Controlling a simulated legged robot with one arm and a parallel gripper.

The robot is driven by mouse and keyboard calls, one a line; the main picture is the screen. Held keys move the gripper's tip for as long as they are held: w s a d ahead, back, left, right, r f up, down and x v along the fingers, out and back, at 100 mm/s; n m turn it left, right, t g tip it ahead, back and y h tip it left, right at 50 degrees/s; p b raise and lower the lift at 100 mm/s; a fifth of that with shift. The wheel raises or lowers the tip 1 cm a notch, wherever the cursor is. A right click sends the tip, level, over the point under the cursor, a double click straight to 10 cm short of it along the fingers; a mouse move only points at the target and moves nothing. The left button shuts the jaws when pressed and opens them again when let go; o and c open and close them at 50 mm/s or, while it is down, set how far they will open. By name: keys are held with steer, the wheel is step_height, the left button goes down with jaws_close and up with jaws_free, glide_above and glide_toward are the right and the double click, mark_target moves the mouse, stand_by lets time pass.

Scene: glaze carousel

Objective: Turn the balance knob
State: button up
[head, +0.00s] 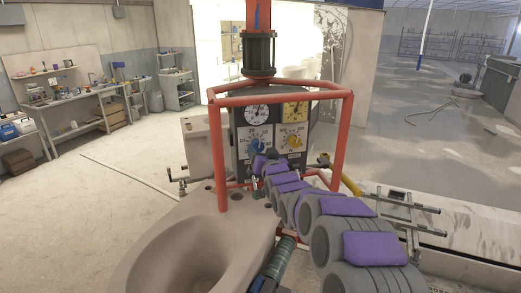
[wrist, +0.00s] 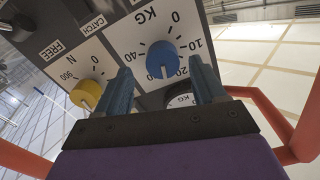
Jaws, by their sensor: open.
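A grey control panel (head: 276,127) carries a blue knob (head: 257,146) at left and a yellow knob (head: 294,141) at right. In the wrist view the panel is upside down. There the blue knob (wrist: 161,58) sits on a white KG scale and the yellow knob (wrist: 86,93) on a white N scale. I see no label reading "balance". My gripper (wrist: 161,70) is open, its two blue fingers on either side of the blue knob. Contact cannot be told. In the head view my arm's end hides the fingers, just below the blue knob.
A red tube frame (head: 346,140) surrounds the panel; its bars also show in the wrist view (wrist: 270,112). A beige basin-like body (head: 160,240) stands in front at left.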

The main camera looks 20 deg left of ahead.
mark_target(259, 148)
steer(key=shift+w+a+f, duration=0.1)
steer(key=shift+w+a, duration=0.65)
steer(key=shift+a, duration=0.25)
steer(key=shift+w+a, duration=0.25)
steer(key=shift+w, duration=0.15)
steer(key=shift+w+d+r, duration=0.1)
steer(key=shift+d+r, duration=0.1)
steer(key=shift+d, duration=0.4)
steer(key=shift+a+f, duration=0.15)
steer(key=shift+a, duration=0.4)
steer(key=c, duration=0.5)
steer(key=shift+w+d, duration=0.1)
steer(key=shift+d, duration=0.1)
steer(key=c, duration=0.6)
